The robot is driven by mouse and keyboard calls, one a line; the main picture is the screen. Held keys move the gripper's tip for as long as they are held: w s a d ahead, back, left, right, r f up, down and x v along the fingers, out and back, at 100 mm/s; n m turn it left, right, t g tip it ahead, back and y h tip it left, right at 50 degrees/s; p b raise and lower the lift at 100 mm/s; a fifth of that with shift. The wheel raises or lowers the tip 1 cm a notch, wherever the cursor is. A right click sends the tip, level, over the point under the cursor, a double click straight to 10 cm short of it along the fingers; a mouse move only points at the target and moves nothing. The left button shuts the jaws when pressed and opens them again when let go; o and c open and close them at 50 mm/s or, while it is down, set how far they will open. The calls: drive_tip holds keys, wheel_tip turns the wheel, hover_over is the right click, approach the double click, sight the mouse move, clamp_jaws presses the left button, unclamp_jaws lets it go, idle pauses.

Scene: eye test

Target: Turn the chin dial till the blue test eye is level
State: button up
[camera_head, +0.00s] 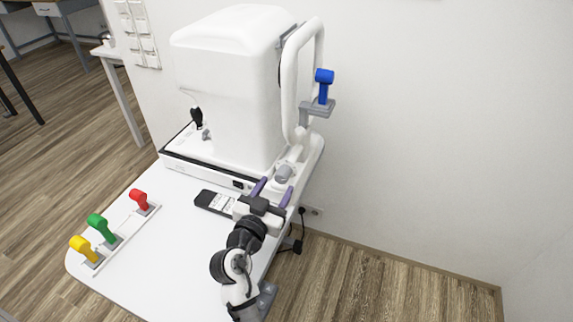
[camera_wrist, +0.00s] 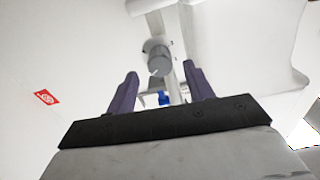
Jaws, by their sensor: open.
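The white eye test machine (camera_head: 225,85) stands on a white table, with a white face frame (camera_head: 304,85) on its right side. The blue test eye (camera_head: 324,77) sits upright on a grey bracket on that frame. I cannot tell whether it is level with a mark. The grey chin dial (camera_head: 285,173) is low on the frame's base. My gripper (camera_head: 274,188) is open, its purple fingers pointing at the dial from the near side. In the wrist view, the dial (camera_wrist: 159,62) shows between and beyond the fingertips, seemingly untouched. A blue part, likely the test eye (camera_wrist: 164,99), is mostly hidden below it.
Red (camera_head: 139,198), green (camera_head: 98,225) and yellow (camera_head: 83,246) pieces stand on a strip (camera_head: 120,238) at the table's left. A black and white device (camera_head: 214,202) lies left of my gripper. A plug and cable hang by the wall.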

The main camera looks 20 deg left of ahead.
sight(286, 170)
drive_tip(key=w+p, duration=0.2)
drive_tip(key=w, duration=0.4)
drive_tip(key=shift+w+d+r, duration=0.1)
drive_tip(key=shift+w+r, duration=0.05)
drive_tip(key=shift+w, duration=0.7)
drive_tip(key=shift+c, duration=0.4)
drive_tip(key=c, duration=0.9)
